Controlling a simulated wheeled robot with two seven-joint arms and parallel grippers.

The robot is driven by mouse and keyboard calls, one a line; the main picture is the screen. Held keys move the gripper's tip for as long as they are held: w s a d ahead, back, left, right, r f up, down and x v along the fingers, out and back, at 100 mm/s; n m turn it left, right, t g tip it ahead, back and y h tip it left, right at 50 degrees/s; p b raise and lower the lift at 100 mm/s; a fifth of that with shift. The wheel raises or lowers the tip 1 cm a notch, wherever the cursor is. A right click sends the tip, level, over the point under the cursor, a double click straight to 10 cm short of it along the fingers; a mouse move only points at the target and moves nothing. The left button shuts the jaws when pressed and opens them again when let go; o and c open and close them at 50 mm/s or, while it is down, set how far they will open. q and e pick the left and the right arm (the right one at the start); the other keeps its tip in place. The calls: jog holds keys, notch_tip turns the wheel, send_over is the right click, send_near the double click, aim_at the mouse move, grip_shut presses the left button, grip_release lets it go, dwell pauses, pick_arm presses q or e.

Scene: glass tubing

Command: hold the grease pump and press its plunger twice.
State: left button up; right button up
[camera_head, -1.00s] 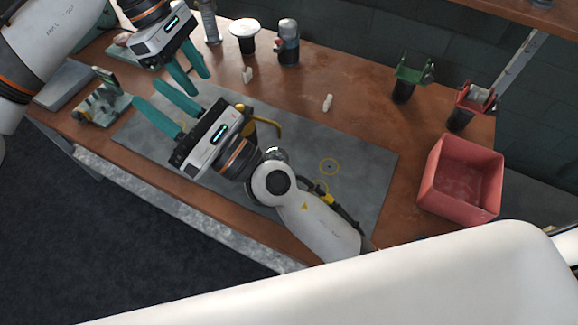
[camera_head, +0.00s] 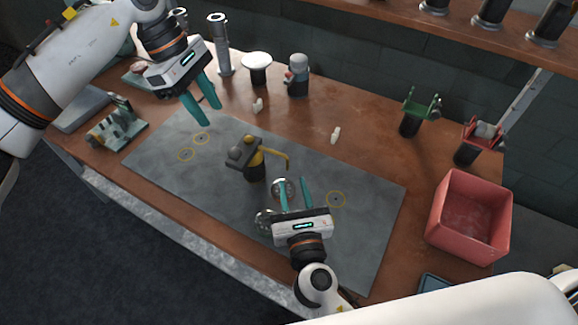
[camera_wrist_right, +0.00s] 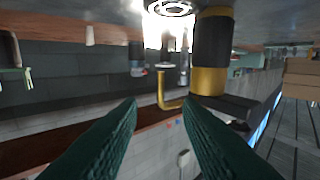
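The grease pump (camera_head: 254,172) stands on the grey mat, with a dark body and a curved yellow spout pointing right. In the right wrist view the pump (camera_wrist_right: 211,55) appears upside down, black with yellow bands, beyond the fingertips. My left gripper (camera_head: 209,113) is open and empty, above the mat's far edge, behind and left of the pump. My right gripper (camera_head: 291,182) is open, to the right and nearer side of the pump, apart from it. Its teal fingers show in the right wrist view (camera_wrist_right: 157,112) with nothing held between them. The plunger is not clearly distinguishable.
Two round metallic parts (camera_head: 264,221) lie by my right gripper, partly hidden. A red bin (camera_head: 470,218) stands right. A white-topped stand (camera_head: 257,66), a grey-capped jar (camera_head: 298,75) and green (camera_head: 411,122) and red (camera_head: 468,150) holders line the back. The mat (camera_head: 365,195) has free room.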

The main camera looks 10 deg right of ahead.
aim_at(288, 164)
jog(key=w, duration=0.9)
jog(key=shift+w+d, duration=0.15)
jog(key=shift+w, duration=0.15)
